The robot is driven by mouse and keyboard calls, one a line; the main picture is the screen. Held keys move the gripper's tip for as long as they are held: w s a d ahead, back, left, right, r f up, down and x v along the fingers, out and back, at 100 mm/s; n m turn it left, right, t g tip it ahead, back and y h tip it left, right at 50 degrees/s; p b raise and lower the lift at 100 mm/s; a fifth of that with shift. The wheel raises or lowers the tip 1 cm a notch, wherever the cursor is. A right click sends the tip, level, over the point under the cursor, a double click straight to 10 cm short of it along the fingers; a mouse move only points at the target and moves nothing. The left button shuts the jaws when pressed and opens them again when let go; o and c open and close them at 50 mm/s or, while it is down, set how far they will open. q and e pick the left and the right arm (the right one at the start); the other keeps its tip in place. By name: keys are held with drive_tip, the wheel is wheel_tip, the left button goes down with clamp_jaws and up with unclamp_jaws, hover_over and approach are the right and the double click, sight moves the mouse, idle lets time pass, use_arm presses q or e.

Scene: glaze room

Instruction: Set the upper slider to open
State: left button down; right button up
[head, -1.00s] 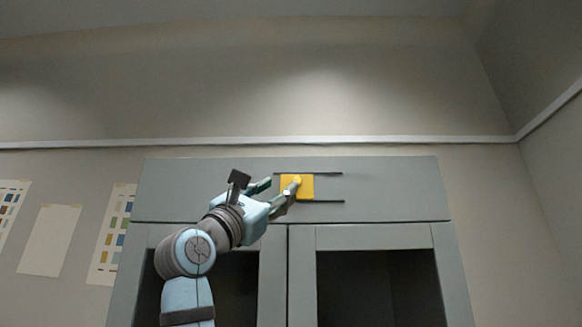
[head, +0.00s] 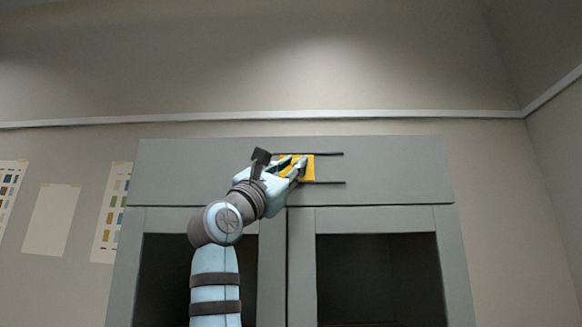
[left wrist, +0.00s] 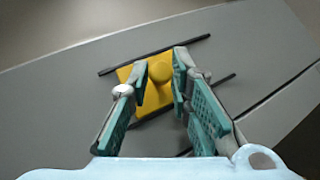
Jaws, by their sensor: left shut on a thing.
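The upper slider is a yellow square plate (head: 309,170) between two dark horizontal rails on the grey panel above the cabinet doors. In the head view it sits at the left part of the rails, with bare rail to its right. In the left wrist view the yellow plate (left wrist: 127,75) carries a round yellow knob (left wrist: 160,71). My left gripper (head: 297,163) is at the plate, its fingers on either side of the knob and shut on it. In the left wrist view its teal-padded fingers (left wrist: 160,76) flank the knob. My right gripper is not in view.
The grey cabinet (head: 390,172) has framed doors with dark openings below the slider panel. Paper charts (head: 108,212) hang on the wall at left. The panel right of the slider is clear apart from the rails (head: 330,183).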

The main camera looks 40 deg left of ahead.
use_arm(q)
drive_tip(key=w+d, duration=0.2)
drive_tip(key=d, duration=0.1)
drive_tip(key=w+d, duration=0.2)
drive_tip(key=shift+d+r+p, duration=0.1)
drive_tip(key=shift+d+p, duration=0.1)
drive_tip(key=shift+p, duration=0.2)
drive_tip(key=shift+a, duration=0.15)
